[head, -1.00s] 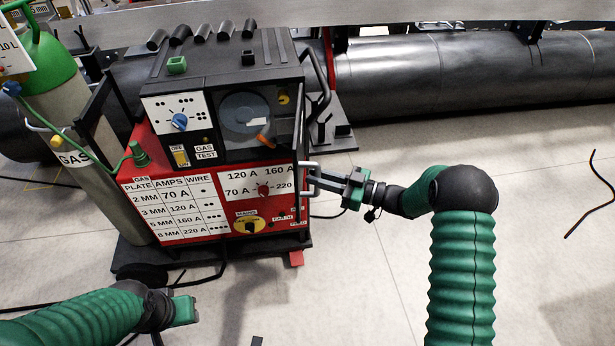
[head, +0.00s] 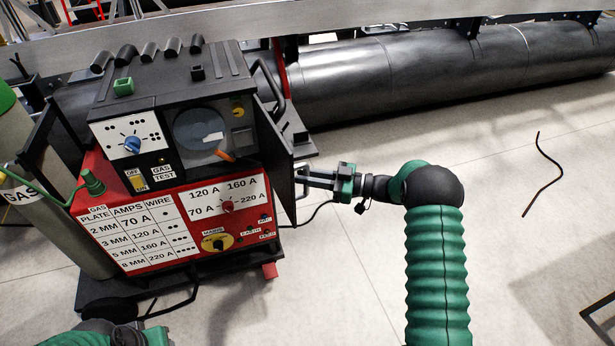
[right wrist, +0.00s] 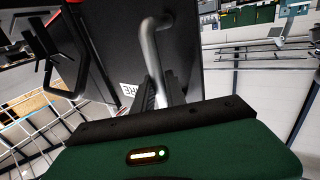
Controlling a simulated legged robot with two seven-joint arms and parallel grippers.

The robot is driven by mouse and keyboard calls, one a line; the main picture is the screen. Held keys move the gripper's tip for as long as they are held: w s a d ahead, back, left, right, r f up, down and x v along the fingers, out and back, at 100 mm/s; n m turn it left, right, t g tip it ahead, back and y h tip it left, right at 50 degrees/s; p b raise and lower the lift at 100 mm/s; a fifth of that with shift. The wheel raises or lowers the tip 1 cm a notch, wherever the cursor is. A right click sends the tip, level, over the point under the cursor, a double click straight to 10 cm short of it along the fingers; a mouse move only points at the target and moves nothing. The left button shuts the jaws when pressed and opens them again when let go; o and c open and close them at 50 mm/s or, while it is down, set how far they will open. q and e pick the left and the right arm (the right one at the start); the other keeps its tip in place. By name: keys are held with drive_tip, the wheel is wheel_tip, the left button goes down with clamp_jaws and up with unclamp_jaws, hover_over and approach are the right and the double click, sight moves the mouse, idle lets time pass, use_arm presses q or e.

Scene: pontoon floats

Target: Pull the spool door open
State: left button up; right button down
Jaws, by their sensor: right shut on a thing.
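The spool door (head: 274,158) is a dark panel at the right side of the welding machine (head: 150,80). It stands out from the machine's front at an angle, partly open. The spool compartment (head: 202,130) shows a grey-blue round spool and an orange part. My right gripper (head: 304,178) is shut on the door's handle at its outer edge. In the right wrist view the grey bar handle (right wrist: 150,50) runs down between my fingers (right wrist: 162,92), with the dark door behind. My left gripper (head: 152,336) is cut off at the bottom edge; its fingers are hidden.
A gas cylinder (head: 60,228) stands left of the machine, with a green hose. A large dark pontoon pipe (head: 420,70) lies behind. A black cable runs on the floor near the machine. Pale floor (head: 350,255) is free around my right arm.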

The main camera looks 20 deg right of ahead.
drive_tip(key=shift+w+a+r, duration=0.1)
drive_tip(key=shift+r, duration=0.1)
drive_tip(key=c, duration=1.7)
unclamp_jaws()
drive_tip(key=o, duration=0.3)
drive_tip(key=shift+w+f, duration=0.15)
drive_tip(key=shift+f, duration=0.05)
drive_tip(key=shift+o, duration=0.2)
drive_tip(key=b+v, duration=0.1)
drive_tip(key=v, duration=1.6)
drive_tip(key=shift+w, duration=0.1)
